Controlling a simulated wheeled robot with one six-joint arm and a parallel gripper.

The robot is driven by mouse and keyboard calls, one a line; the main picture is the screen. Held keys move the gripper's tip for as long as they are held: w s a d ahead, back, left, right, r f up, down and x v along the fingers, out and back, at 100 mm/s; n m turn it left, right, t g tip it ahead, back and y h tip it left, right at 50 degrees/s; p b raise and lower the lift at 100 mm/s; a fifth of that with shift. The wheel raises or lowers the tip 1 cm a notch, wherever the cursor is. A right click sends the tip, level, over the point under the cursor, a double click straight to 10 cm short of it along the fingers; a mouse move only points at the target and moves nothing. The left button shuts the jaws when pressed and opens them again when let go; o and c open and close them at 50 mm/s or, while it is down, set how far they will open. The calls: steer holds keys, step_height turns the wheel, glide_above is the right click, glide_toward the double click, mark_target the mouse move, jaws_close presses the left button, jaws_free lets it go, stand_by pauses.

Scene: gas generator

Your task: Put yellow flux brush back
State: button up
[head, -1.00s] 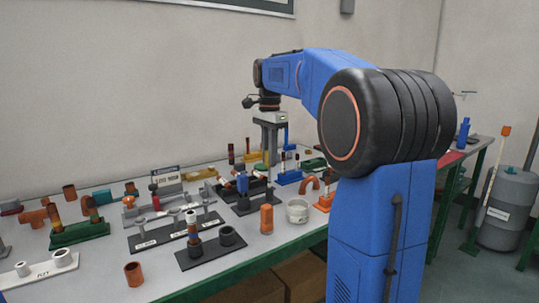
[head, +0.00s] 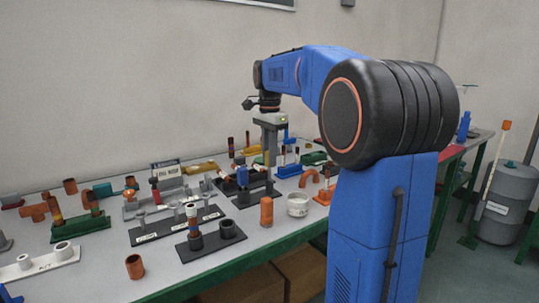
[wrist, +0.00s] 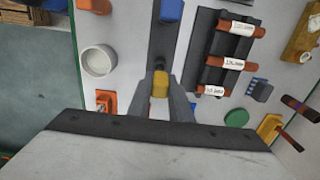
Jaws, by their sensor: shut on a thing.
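My gripper (wrist: 162,92) is shut on the yellow flux brush (wrist: 160,85), whose yellow end shows between the two fingers in the wrist view. The brush is over one end of a long dark rack (wrist: 159,45), with a small dark round part just beyond it. I cannot tell whether the brush touches the rack. A blue-handled item (wrist: 172,9) stands farther along that rack.
A white round cup (wrist: 98,61) stands left of the rack in the wrist view. A dark tray (wrist: 213,50) with labelled copper tubes lies to the right. In the head view, an orange cylinder (head: 266,212) stands near the green front edge. Racks and fittings crowd the bench.

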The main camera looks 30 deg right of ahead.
steer(key=shift+f, duration=1.05)
steer(key=o, duration=1)
steer(key=shift+c, duration=0.2)
step_height(320, 180, up, 17)
steer(key=shift+r, duration=0.2)
